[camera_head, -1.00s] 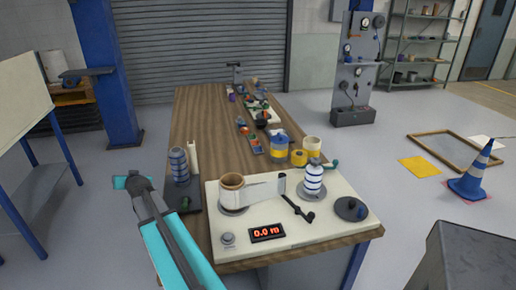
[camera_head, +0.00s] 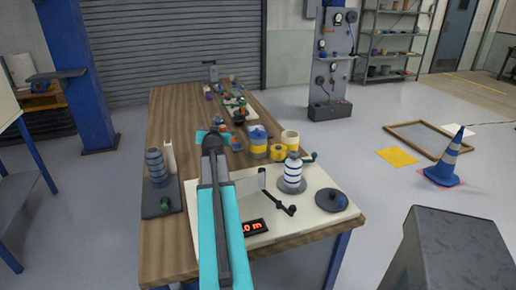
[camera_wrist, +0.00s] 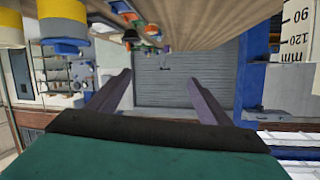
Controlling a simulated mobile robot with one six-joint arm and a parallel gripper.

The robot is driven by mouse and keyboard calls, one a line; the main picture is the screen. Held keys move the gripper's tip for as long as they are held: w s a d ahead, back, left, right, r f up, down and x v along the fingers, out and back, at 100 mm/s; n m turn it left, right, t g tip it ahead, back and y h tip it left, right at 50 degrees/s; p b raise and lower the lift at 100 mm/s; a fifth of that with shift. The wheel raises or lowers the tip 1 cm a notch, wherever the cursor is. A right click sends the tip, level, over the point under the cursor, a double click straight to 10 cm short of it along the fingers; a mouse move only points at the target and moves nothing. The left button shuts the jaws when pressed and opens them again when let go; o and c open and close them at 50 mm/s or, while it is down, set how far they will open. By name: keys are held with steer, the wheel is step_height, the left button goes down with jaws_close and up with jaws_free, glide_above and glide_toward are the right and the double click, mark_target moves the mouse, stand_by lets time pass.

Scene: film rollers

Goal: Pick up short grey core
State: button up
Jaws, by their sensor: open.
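I cannot single out a short grey core for certain in either view. My gripper shows in the wrist view (camera_wrist: 160,78) with its two fingers wide apart and nothing between them. In the head view my arm reaches over the workbench (camera_head: 180,110), its far end above the middle of the top; the fingers are not clear there. My arm hides part of the white plate (camera_head: 325,182) and its left side. Small parts (camera_head: 238,108) further back on the bench are too small to tell apart.
A blue-grey ringed stack (camera_head: 156,167) stands at the bench's left. A white-and-blue roll (camera_head: 292,170) stands on the plate. A blue-and-yellow can (camera_head: 258,142), a yellow roll (camera_head: 278,153) and a cream cylinder (camera_head: 290,139) stand behind. A cone (camera_head: 446,158) stands on the floor at right.

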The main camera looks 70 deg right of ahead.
mark_target(258, 142)
steer(key=s+d+f+g, duration=0.2)
steer(key=s+d+f, duration=0.1)
steer(key=s, duration=0.5)
steer(key=s+d+f+m+g+b, duration=0.1)
steer(key=s+d+f+g, duration=0.1)
steer(key=s, duration=0.6)
steer(key=shift+s+d+f, duration=0.25)
steer(key=shift+d+f, duration=0.2)
steer(key=shift+f, duration=0.3)
steer(key=shift+d, duration=0.1)
steer(key=shift+p+x, duration=0.7)
steer(key=shift+x, duration=3.55)
steer(key=shift+w, duration=0.1)
